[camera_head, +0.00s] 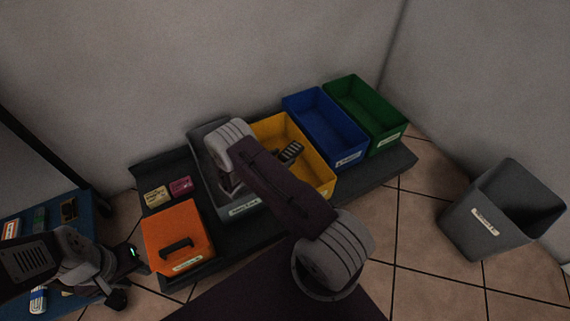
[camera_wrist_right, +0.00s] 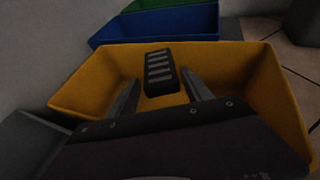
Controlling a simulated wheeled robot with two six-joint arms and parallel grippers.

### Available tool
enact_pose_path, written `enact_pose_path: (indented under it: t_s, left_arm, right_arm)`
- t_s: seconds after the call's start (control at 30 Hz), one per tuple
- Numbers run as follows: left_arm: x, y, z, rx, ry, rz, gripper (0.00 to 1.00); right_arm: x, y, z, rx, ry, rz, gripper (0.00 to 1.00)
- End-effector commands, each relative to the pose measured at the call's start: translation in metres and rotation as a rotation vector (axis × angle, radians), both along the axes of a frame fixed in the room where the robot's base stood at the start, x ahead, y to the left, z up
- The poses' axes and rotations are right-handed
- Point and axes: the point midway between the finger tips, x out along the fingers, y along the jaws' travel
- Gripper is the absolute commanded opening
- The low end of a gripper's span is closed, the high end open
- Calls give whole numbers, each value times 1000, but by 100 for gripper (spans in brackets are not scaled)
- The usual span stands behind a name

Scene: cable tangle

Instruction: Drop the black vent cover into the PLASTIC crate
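The black vent cover (camera_head: 290,152) is a small dark slotted block above or inside the yellow crate (camera_head: 322,168). In the head view my right arm partly hides the gripper. The crates carry white labels too small to read, so I cannot tell which one says PLASTIC. My left gripper (camera_head: 130,262) is at the lower left, away from the crates; its fingers are unclear.
A grey crate (camera_head: 203,134), blue crate (camera_head: 322,120) and green crate (camera_head: 362,103) flank the yellow one on a dark bench. An orange lidded box (camera_head: 198,222) and two small boxes lie left. A grey bin (camera_head: 480,235) stands right. A blue surface with small items is far left.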

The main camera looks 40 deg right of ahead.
Motion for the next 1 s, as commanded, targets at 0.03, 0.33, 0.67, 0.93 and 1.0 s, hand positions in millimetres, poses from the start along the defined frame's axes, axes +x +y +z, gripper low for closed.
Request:
enact_pose_path:
  t_s: [0.03,0.33,0.67,0.93,1.0]
  left_arm:
    - [0,0,0,0,0,0,36]
    - [0,0,1,0,0,0,36]
    - [0,0,43,0,0,0,36]
    - [0,0,53,0,0,0,36]
    - [0,0,52,0,0,0,36]
  right_arm:
    - [0,0,0,0,0,0,75]
    - [0,1,1,0,0,0,75]
    - [-14,54,30,0,1,6,75]
    - [-23,81,35,0,1,1,75]
    - [-23,81,35,0,1,0,75]
